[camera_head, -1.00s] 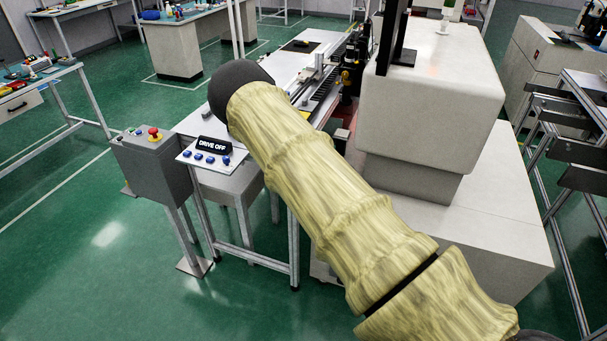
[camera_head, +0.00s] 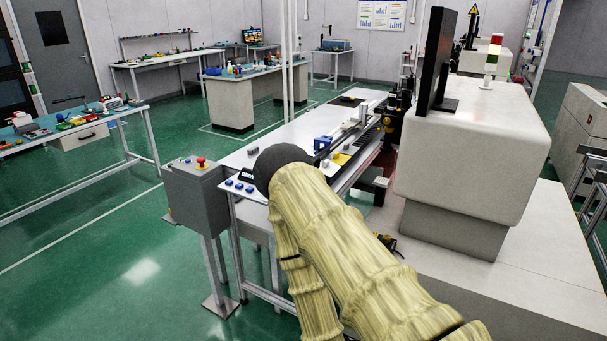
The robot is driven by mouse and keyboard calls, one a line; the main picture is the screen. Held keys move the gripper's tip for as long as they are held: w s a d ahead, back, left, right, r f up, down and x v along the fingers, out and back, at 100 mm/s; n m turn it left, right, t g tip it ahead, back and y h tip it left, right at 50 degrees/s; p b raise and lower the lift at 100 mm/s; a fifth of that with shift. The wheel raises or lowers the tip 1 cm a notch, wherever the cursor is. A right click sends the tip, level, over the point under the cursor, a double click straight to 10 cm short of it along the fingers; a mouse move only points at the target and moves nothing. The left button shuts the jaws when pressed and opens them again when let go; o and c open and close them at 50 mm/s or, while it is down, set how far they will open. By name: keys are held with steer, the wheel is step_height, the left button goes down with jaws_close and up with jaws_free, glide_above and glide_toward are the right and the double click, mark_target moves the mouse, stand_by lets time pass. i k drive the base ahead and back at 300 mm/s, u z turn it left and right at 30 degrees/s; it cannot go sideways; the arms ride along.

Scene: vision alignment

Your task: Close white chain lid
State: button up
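I cannot make out a white chain lid for certain. A dark toothed strip, perhaps the chain (camera_head: 367,144), runs along the right side of the white worktable (camera_head: 285,133), with pale rail parts (camera_head: 345,136) beside it. My arm in its yellowish sleeve rises from the bottom and bends at a dark joint over the table's near end, hiding part of it. My gripper does not show clearly; it is outside the view or behind my arm.
A grey control box (camera_head: 197,198) with a red button (camera_head: 201,162) stands left of the table. A large white machine (camera_head: 470,150) with a black monitor (camera_head: 437,62) is on the right. Green floor (camera_head: 120,235) is open at the left. A small yellow-black item (camera_head: 388,243) shows beside my arm.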

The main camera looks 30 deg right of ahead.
mark_target(329, 169)
steer(key=u, duration=0.25)
steer(key=k, duration=0.35)
steer(key=z, duration=0.25)
steer(key=i, duration=1.1)
steer(key=z, duration=0.75)
